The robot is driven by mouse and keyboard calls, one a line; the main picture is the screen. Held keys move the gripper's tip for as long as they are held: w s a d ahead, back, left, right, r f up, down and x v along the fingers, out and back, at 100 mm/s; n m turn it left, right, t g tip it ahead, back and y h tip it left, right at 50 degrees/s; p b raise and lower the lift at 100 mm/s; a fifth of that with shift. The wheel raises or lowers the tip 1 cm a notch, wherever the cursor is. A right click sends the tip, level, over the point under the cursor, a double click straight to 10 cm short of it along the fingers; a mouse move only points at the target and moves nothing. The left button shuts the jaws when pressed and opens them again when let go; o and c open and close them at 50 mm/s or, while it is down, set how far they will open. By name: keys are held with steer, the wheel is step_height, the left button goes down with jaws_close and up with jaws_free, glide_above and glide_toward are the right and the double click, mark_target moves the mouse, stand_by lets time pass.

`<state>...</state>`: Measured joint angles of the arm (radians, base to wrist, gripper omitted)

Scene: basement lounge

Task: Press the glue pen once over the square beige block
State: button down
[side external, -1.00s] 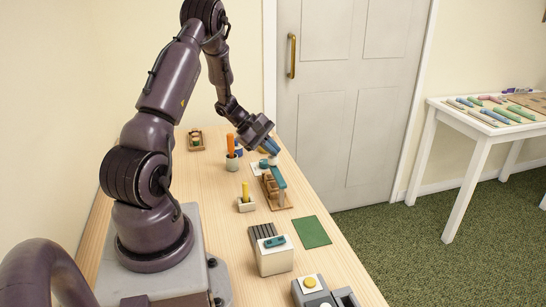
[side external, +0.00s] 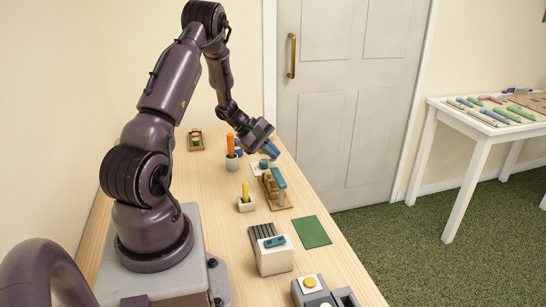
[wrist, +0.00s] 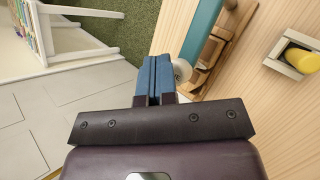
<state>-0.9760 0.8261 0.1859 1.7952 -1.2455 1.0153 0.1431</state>
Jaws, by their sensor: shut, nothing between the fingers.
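My gripper (side external: 271,151) is shut and empty, above the far part of the table. In the wrist view its blue fingertips (wrist: 154,65) are pressed together. A teal bar (side external: 279,178) stands slanted on a brown wooden rack (side external: 286,207) just nearer than the fingers; the bar also shows in the wrist view (wrist: 202,35), right of the fingers. A yellow stick (side external: 245,190) stands in a small pale square holder (side external: 246,206). I cannot tell which item is the glue pen, nor pick out the square beige block.
An orange-handled item (side external: 230,145) stands in a grey cup (side external: 232,165). A small teal piece (side external: 263,163) is beside the rack. A green mat (side external: 311,232), a white box (side external: 275,261) and a grey unit with a yellow button (side external: 309,282) stand nearer.

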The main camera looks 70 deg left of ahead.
mark_target(271, 161)
steer(key=shift+r, duration=1.15)
steer(key=shift+r, duration=2.55)
steer(key=shift+s+f, duration=0.1)
steer(key=s+d+r+m+g+y, duration=0.1)
steer(key=s+d+r+m, duration=0.2)
steer(key=d, duration=0.7)
steer(key=s+d+r+m+g+y, duration=0.1)
steer(key=s+d+r+m, duration=0.2)
steer(key=d+r+m, duration=0.5)
steer(key=s+d+r+m+y, duration=0.1)
steer(key=s+d+r+m, duration=0.2)
steer(key=d+m, duration=0.8)
steer(key=d+r, duration=0.2)
steer(key=d, duration=0.1)
steer(key=shift+s+r+g+y, duration=0.15)
steer(key=shift+r+g+y, duration=0.2)
steer(key=shift+g+y, duration=0.05)
